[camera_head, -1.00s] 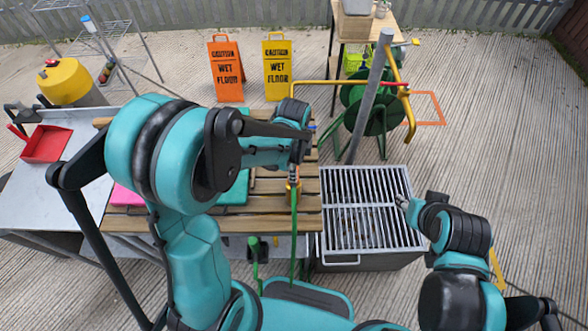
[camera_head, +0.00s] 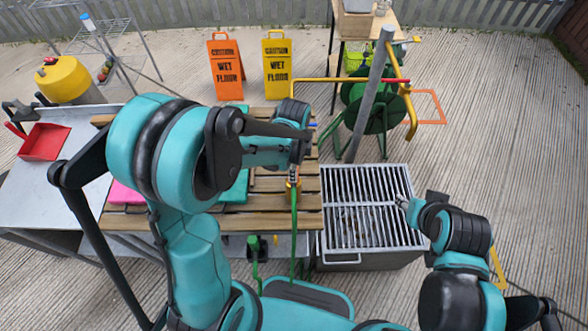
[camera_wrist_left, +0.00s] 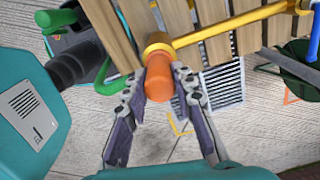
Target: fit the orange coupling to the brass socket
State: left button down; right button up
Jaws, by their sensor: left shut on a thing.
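My left gripper (camera_wrist_left: 172,80) is shut on the orange coupling (camera_wrist_left: 159,86), with a dark finger on each side of it. The brass socket (camera_wrist_left: 158,43) is just beyond the coupling in the left wrist view, at the end of a yellow pipe (camera_wrist_left: 230,25). The two look close together or touching; I cannot tell whether the coupling is seated. In the head view my left gripper (camera_head: 295,172) is over the slatted table, with a green hose (camera_head: 294,235) hanging below it.
The wooden slatted table (camera_head: 265,217) is under my left arm. A barbecue grill (camera_head: 372,258) stands to its right. A grey post (camera_head: 368,95) and a green hose reel (camera_head: 372,110) stand behind. Two wet-floor signs (camera_head: 227,72) are at the back. Open paving lies at the right.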

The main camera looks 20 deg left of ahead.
pick_arm(q)
jog(key=shift+f+b, duration=0.3)
jog(key=shift+f, duration=0.15)
jog(key=c, duration=1.2)
grip_release()
jog(key=shift+o, duration=0.2)
jog(key=shift+r, duration=0.1)
notch_tip(320, 180, up, 12)
jog(key=shift+f, duration=0.1)
jog(key=shift+s+a+n, duration=0.15)
jog(key=shift+s+n, duration=0.1)
jog(key=shift+n, duration=0.05)
jog(key=s+a+f+n+t+b, duration=0.1)
jog(key=s+a+n+t+b, duration=0.3)
jog(key=n, duration=1.2)
jog(key=s+t, duration=0.3)
jog(key=s, duration=0.2)
jog(key=shift+s+a, duration=0.25)
jog(key=shift+s, duration=0.15)
